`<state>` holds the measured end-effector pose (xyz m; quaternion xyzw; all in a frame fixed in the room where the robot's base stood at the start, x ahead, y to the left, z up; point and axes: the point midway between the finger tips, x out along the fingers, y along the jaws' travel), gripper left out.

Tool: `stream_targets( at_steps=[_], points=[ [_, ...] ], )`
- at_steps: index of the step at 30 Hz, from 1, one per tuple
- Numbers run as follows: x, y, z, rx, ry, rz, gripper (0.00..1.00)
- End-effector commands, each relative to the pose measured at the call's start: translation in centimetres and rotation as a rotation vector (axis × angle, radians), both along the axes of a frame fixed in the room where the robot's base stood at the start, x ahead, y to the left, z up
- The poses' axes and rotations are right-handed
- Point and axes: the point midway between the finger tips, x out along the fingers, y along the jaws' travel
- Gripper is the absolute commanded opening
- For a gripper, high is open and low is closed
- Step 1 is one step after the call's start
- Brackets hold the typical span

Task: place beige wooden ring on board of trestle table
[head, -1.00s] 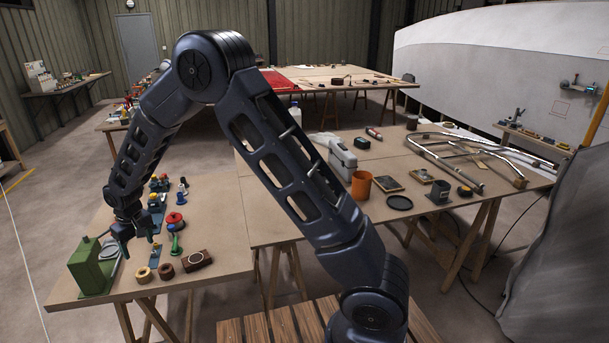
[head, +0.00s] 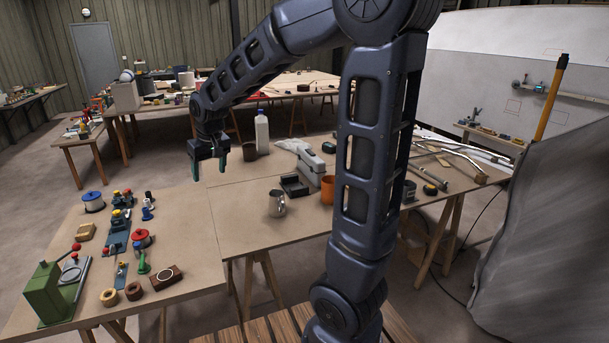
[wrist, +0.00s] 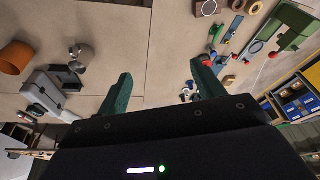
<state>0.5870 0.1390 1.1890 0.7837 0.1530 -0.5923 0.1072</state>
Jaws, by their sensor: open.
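The beige wooden ring (head: 109,297) lies flat near the front edge of the left trestle table's board (head: 190,235). A darker brown ring (head: 134,291) lies just to its right. In the wrist view the beige ring (wrist: 229,80) shows small, at the right. My gripper (head: 208,168) is raised above the back of the tables, well away from the ring. Its two green fingers stand apart in the wrist view (wrist: 161,86), with nothing held between them.
A wooden block with a pale ring (head: 166,277), a green press (head: 55,291) and several small tools crowd the left table. A metal jug (head: 277,203), an orange cup (head: 327,190) and a grey case (head: 310,165) stand on the adjoining board. Bare board lies left of the jug.

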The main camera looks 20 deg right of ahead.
Motion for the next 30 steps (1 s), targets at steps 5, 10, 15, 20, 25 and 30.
stream_targets(
  at_steps=[5,10,15,20,25,30],
  points=[
    [-3.1,-6.1,2.4,0.009,-0.026,-0.077,0.68],
    [-6.7,-11.0,3.7,0.013,-0.049,-0.146,0.68],
    [-10.6,-15.2,4.5,0.015,-0.072,-0.216,0.68],
    [-14.6,-18.4,4.5,0.014,-0.094,-0.279,0.68],
    [-18.2,-20.7,4.1,0.012,-0.113,-0.338,0.68],
    [-20.3,-21.7,3.6,0.009,-0.121,-0.369,0.68]
  ],
)
